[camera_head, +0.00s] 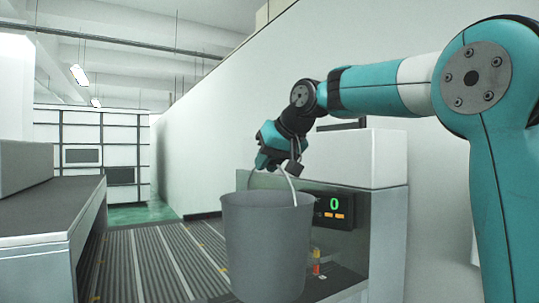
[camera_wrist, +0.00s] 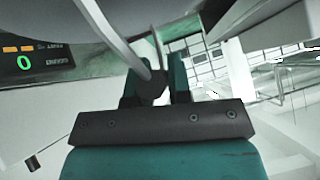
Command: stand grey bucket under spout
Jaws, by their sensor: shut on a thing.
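The grey bucket (camera_head: 266,250) hangs upright in the middle of the head view, in front of a pale machine. My gripper (camera_head: 270,163) is above it, shut on its thin wire handle. In the wrist view, the handle (camera_wrist: 108,35) runs down between the fingers of my gripper (camera_wrist: 154,85). The bucket's underside and whatever is directly beneath it are cut off by the frame's lower edge. I cannot make out a spout in either view.
A ribbed grey floor (camera_head: 150,262) lies left of the bucket. A long grey bench (camera_head: 45,212) stands at the left. A white wall (camera_head: 225,130) runs behind.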

